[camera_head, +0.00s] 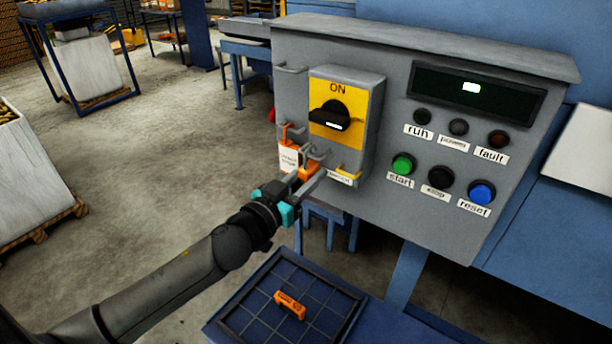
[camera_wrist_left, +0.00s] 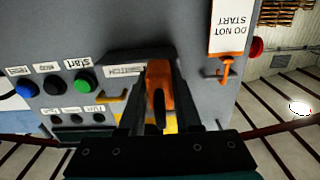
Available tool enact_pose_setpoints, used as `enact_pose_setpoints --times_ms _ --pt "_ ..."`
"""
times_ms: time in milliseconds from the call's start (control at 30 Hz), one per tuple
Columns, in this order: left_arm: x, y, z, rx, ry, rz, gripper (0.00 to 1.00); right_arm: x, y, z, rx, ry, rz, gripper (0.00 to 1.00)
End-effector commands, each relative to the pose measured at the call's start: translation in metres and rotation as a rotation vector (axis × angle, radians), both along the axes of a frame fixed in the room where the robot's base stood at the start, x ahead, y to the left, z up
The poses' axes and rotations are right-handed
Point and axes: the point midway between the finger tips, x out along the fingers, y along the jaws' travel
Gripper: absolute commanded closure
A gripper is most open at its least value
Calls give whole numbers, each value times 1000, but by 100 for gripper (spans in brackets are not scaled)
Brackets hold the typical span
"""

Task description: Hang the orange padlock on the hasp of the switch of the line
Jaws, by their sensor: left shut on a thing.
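My left gripper (camera_head: 305,184) is shut on the orange padlock (camera_head: 309,169), just in front of the lower left of the switch box. The padlock (camera_wrist_left: 158,84) also shows between the fingers in the left wrist view. A grey loop shows above the padlock in the head view; I cannot tell whether it passes through the hasp. The switch (camera_head: 331,117) has a black knob on a yellow plate marked ON. A small yellow bracket (camera_head: 348,172) sticks out below the plate. My right gripper is out of view.
A white DO NOT START tag (camera_wrist_left: 229,27) hangs from an orange hook beside the switch. The grey panel (camera_head: 400,75) carries lamps and start, stop and reset buttons. An orange labelled piece (camera_head: 290,305) lies on the dark gridded tray (camera_head: 248,318) below.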

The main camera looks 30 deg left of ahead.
Motion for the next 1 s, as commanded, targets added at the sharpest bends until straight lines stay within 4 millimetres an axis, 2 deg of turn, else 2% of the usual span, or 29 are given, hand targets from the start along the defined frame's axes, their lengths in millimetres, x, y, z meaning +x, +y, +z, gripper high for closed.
enact_pose_setpoints --times_ms 400,433,700,1000 --pt "0 0 -2 2 -2 0 100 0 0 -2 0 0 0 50" --pt "0 0 -2 2 -2 0 64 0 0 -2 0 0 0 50" --pt "0 0 -3 1 -1 0 34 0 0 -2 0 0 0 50" --pt "-1 0 -4 1 2 1 33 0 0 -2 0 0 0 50"
